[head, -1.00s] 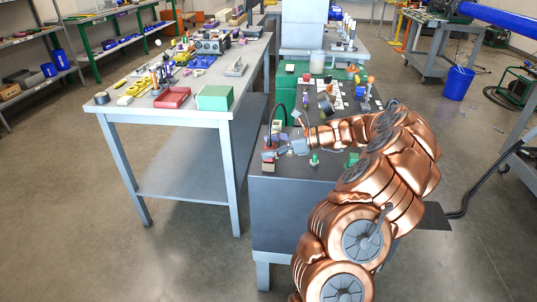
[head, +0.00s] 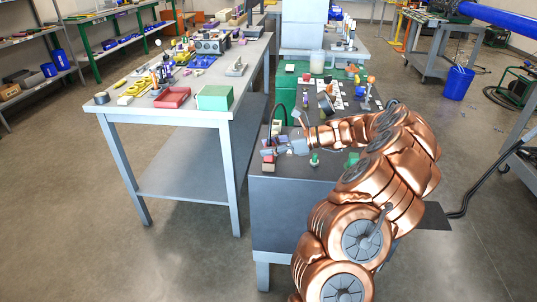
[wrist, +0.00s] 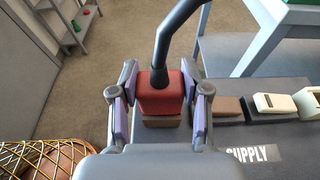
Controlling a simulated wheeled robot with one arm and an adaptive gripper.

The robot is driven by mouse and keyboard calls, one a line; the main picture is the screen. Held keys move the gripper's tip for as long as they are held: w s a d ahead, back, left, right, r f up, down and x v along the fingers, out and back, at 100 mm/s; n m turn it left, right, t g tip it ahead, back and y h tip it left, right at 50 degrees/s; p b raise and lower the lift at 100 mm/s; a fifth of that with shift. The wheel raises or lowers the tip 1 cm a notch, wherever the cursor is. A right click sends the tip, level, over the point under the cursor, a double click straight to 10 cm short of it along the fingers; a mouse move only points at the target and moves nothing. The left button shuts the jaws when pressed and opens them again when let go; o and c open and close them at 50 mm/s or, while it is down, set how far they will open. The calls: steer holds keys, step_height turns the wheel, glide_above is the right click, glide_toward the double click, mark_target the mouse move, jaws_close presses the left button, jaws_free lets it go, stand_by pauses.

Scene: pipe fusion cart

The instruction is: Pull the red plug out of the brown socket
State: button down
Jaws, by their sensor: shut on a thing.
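The red plug (wrist: 160,94) is a small block with a thick black cable rising from its top. It sits between the purple-padded fingers of my gripper (wrist: 158,92), which is shut on it. The brown socket (wrist: 161,122) shows directly below the plug in the wrist view. In the head view, my gripper (head: 270,152) is at the near left corner of the dark cart top, with the socket (head: 268,168) under it. The plug is mostly hidden there by the fingers. I cannot tell whether there is a gap between plug and socket.
A brown block (wrist: 229,108) and pale blocks (wrist: 273,103) stand in a row right of the socket, near a "SUPPLY" label. A green-topped knob (head: 314,160) stands right of my gripper. A grey workbench (head: 180,119) is to the left, across a narrow gap.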

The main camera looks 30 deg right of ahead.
steer(key=shift+r, duration=0.15)
steer(key=shift+r+p, duration=2.9)
steer(key=shift+r, duration=0.1)
step_height(320, 180, up, 9)
steer(key=p, duration=0.7)
